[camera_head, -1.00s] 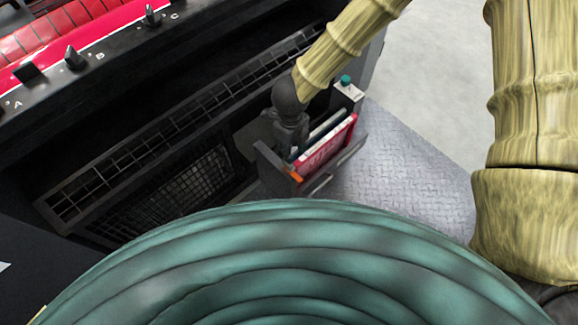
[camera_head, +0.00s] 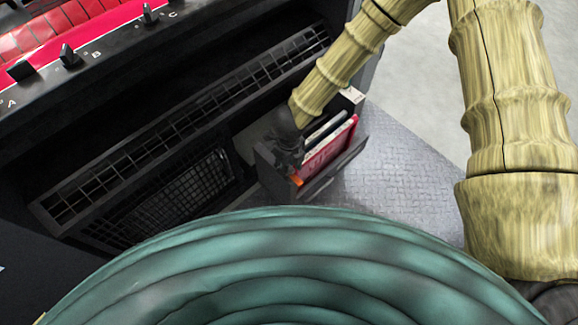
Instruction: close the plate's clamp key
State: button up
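Three small black keys stand in a row along the edge of the machine at the upper left: one by the letter A (camera_head: 22,70), one by B (camera_head: 69,56) and one by C (camera_head: 149,13). The key by A looks turned differently from the other two. A red plate-like panel (camera_head: 328,149) with pale lettering stands in an open dark holder (camera_head: 345,166). My gripper (camera_head: 288,164) points down at the holder's left end, close beside the red panel and an orange tab (camera_head: 297,181). Its fingers are dark and small, so I cannot tell their opening or any contact.
A long grated channel (camera_head: 190,122) and a dark mesh panel (camera_head: 185,190) lie left of the holder. A white block (camera_head: 352,95) stands behind it. Patterned metal floor (camera_head: 410,180) is clear to the right. My own teal body covers the bottom.

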jog(key=shift+f, duration=0.15)
grip_shut()
